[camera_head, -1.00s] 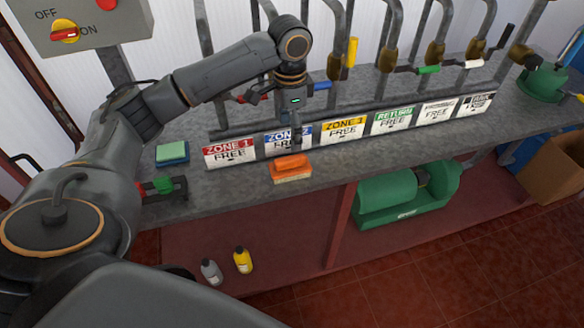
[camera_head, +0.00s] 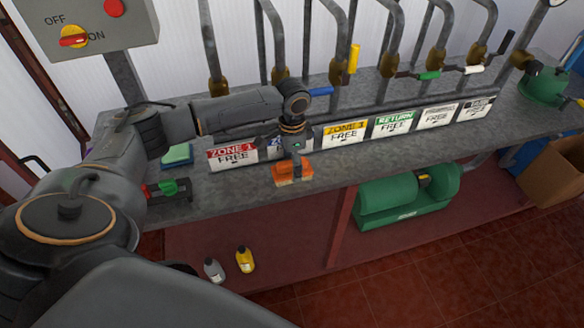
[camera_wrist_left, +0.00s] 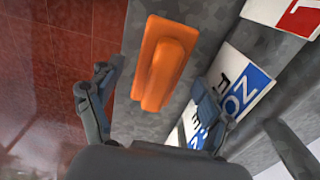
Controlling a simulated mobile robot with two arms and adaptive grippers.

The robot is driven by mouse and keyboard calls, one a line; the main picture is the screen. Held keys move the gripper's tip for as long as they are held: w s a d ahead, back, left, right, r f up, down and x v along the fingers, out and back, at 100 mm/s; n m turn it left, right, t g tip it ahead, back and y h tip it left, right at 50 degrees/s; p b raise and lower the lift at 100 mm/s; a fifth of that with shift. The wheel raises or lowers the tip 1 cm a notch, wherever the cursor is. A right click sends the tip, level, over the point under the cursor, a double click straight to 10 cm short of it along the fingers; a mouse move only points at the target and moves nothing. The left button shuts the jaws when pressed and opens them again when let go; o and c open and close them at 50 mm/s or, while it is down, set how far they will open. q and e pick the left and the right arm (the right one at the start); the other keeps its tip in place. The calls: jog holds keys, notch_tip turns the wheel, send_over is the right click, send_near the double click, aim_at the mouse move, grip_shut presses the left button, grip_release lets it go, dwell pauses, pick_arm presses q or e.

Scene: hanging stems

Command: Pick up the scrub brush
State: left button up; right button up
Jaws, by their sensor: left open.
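The scrub brush (camera_head: 290,173) has an orange handle block over pale bristles. It lies on the grey bench near its front edge, below the zone signs. In the left wrist view the brush (camera_wrist_left: 163,62) sits ahead of my gripper, between the lines of the two fingers. My left gripper (camera_head: 296,170) is over the brush in the head view and hides part of it. In the left wrist view my left gripper (camera_wrist_left: 160,100) is open with its fingers spread wide. Whether the fingertips touch the brush I cannot tell. My right gripper is not in view.
Zone signs (camera_head: 344,133) and upright pipes with coloured handles stand behind the brush. A green tank (camera_head: 404,203) is below. Two bottles (camera_head: 245,259) stand on the lower shelf.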

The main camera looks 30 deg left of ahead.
pick_arm(q)
jog(key=shift+f, duration=0.65)
jog(key=c, duration=1.3)
jog(key=shift+r, duration=0.1)
jog(key=shift+r, duration=0.1)
jog(key=shift+r+b, duration=0.45)
jog(key=shift+r, duration=0.2)
jog(key=s+r, duration=0.1)
jog(key=r, duration=0.1)
jog(key=s+r+b, duration=0.1)
jog(key=s+r, duration=0.2)
jog(key=r, duration=0.1)
jog(key=shift+s+r, duration=0.15)
jog(key=shift+r, duration=0.1)
jog(key=s+r+b, duration=0.1)
jog(key=s+r, duration=0.4)
jog(key=s, duration=0.4)
jog(key=shift+s+d+b, duration=0.15)
jog(key=shift+s+b, duration=0.25)
